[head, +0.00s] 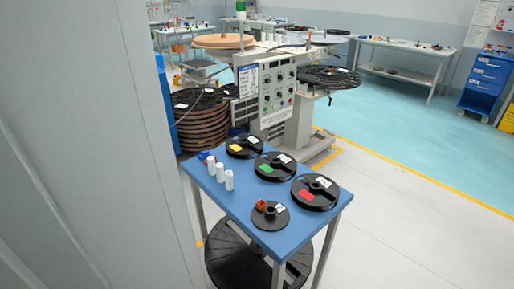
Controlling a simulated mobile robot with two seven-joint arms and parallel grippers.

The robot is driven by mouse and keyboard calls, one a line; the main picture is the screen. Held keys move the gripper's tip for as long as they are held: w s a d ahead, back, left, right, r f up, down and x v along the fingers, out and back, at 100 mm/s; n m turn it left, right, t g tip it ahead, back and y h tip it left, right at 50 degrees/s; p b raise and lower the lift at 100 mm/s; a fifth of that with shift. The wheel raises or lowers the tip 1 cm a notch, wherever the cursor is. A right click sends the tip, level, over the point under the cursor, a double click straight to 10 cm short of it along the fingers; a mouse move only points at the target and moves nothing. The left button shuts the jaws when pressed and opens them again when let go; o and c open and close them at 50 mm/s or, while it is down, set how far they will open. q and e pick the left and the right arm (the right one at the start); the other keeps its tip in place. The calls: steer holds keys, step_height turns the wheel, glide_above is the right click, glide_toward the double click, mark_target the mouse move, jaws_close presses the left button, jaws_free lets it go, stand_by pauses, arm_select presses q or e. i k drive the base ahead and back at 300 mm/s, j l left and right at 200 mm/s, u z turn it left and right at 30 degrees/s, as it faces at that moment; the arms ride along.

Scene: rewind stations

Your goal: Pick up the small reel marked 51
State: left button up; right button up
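A small black reel (270,215) lies flat at the near edge of a blue-topped table (236,206). It has an orange piece and a white label on it. The number on the label is too small to read, so I cannot tell if it is 51. Three larger black reels lie behind and beside it: one with a red label (315,193), one with a green label (274,167) and one with a yellow label (244,147). Neither of my grippers is in view.
Several white cylinders (220,172) stand on the table's left side. A large grey surface (80,140) fills the left of the view. A machine with a control panel (277,92) stands behind the table. A large dark reel (235,262) is under it. Open floor lies right.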

mark_target(244, 145)
steer(key=i+l+z, duration=0.15)
steer(key=l, duration=0.25)
steer(key=i+l+z, duration=0.1)
steer(key=l, duration=0.25)
steer(key=i+l+z, duration=0.15)
steer(key=l, duration=0.2)
steer(key=i+l+z, duration=0.6)
steer(key=l+z, duration=0.15)
steer(key=i+l+z, duration=0.15)
steer(key=i, duration=0.45)
steer(key=i+l+z, duration=0.2)
steer(key=i, duration=0.45)
steer(key=i+u, duration=0.65)
steer(key=i+l+u, duration=0.1)
steer(key=i+u, duration=0.5)
steer(key=u, duration=0.2)
steer(key=i+u, duration=0.25)
steer(key=u, duration=0.15)
steer(key=i+l+u, duration=0.2)
steer(key=u, duration=0.25)
steer(key=i+l+u, duration=0.1)
steer(key=u, duration=0.25)
steer(key=i+l+u, duration=0.2)
steer(key=u, duration=0.2)
steer(key=i+l+u, duration=0.35)
steer(key=k+j, duration=0.1)
